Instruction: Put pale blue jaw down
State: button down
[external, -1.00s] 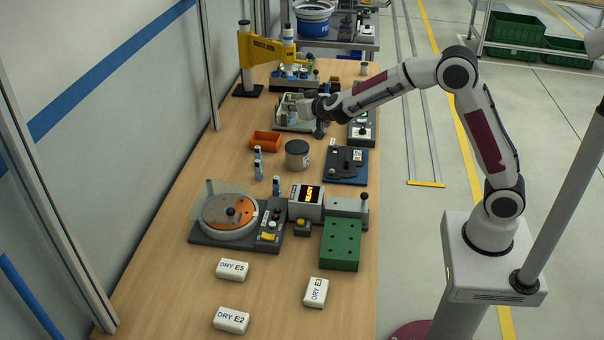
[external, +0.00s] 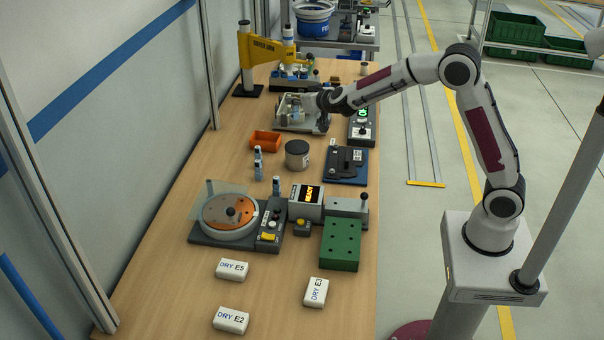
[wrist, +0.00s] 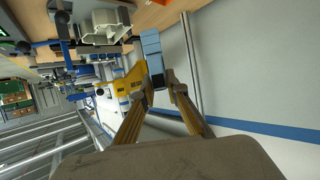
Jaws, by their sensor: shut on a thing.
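The pale blue jaw (wrist: 151,46) is a blocky bar held at its dark lower end between the fingertips of my gripper (wrist: 160,85) in the wrist view. It sticks out beyond the fingers and stands clear of any surface there. In the external view my gripper (external: 312,103) is over the pale grey open fixture (external: 287,126) toward the far part of the bench. The jaw is too small to make out surely in that view, and I cannot tell its height above the fixture.
An orange tray (external: 264,140), a grey-lidded jar (external: 297,160) and a blue plate device (external: 345,177) stand nearer. A yellow arm stand (external: 262,50) rises behind, left of my gripper. Bare wood lies left of the orange tray.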

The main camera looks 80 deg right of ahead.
aim_at(297, 115)
jog(key=shift+f, duration=3.05)
jog(key=shift+f, duration=1.9)
jog(key=shift+f, duration=0.1)
jog(key=c, duration=2)
grip_release()
jog(key=shift+v, duration=6.05)
